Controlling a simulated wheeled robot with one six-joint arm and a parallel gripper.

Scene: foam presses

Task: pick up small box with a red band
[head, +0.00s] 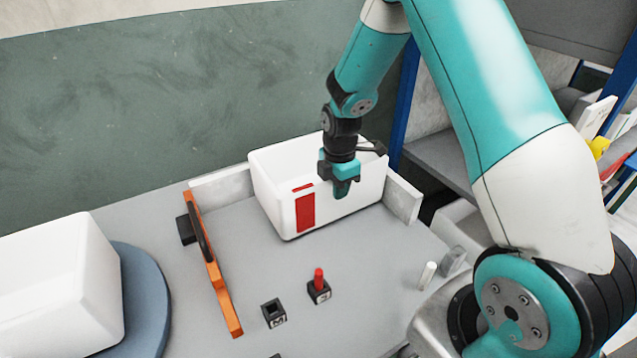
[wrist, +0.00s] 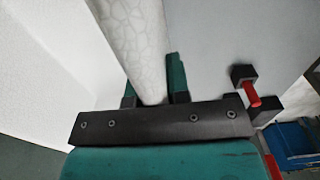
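The small box with a red band (head: 270,195) is a white, open-topped box. It stands on the grey table in the head view, with a red patch on its near face. Its wall rim (wrist: 143,45) runs between my fingers in the wrist view. My gripper (head: 341,190) points down at the box's near right wall, one finger outside it. In the wrist view my gripper (wrist: 154,88) has a teal finger on each side of the wall, with no clear gap, so it looks shut on it. The inner finger is partly hidden.
A larger-looking white box (head: 55,285) stands on a blue round plate (head: 145,300) at left. An orange bar (head: 215,285) lies nearby. Low grey blocks (head: 403,200) flank the box. Small black holders (head: 274,313), one with a red peg (head: 319,278), stand in front.

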